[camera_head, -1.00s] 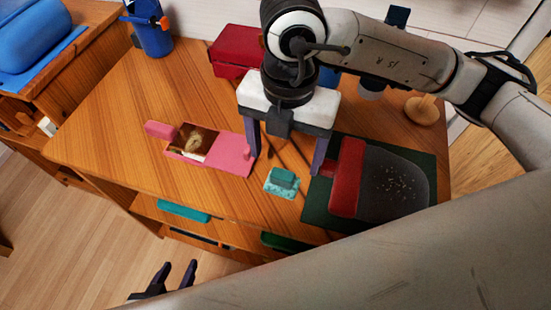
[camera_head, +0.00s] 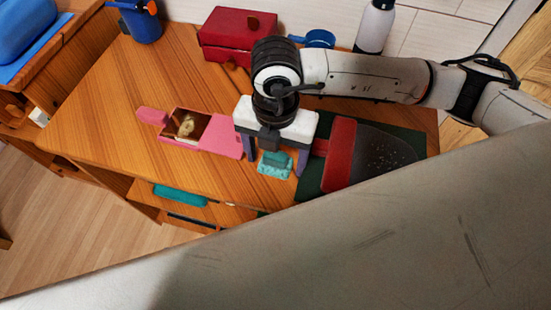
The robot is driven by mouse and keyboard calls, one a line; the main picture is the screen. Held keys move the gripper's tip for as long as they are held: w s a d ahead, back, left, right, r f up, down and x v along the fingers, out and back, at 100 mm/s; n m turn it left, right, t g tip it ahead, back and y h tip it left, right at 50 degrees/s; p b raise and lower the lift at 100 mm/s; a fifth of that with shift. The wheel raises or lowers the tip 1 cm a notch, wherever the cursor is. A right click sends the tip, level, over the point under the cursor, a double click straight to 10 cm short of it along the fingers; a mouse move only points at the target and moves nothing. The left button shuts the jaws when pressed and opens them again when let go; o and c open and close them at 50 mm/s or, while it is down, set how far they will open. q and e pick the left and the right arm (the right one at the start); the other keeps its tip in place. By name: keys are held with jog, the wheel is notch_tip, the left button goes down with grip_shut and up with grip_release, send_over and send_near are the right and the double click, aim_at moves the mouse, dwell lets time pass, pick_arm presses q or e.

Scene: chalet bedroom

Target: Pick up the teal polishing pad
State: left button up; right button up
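The teal polishing pad (camera_head: 275,165) lies on the wooden desk, a small block with a raised grip on a paler base. My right gripper (camera_head: 275,168) is above and around it, pointing down. Its two dark fingers stand apart, one on each side of the pad. The left finger is close to the pink box, the right finger close to the dark green mat. I cannot tell whether the fingers touch the pad. The gripper body hides the desk behind the pad. My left gripper is not in view.
A pink open box (camera_head: 222,138) with a round item inside is just left. A red-and-dark shoe-like object (camera_head: 375,158) lies on a dark green mat (camera_head: 312,183) at the right. A red box (camera_head: 236,30), blue cup and bottle stand behind. The desk's left part is clear.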

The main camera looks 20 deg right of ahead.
jog(key=c, duration=0.9)
notch_tip(320, 180, up, 10)
jog(key=shift+r, duration=0.1)
jog(key=o, duration=0.5)
jog(key=c, duration=0.4)
jog(key=shift+c, duration=0.2)
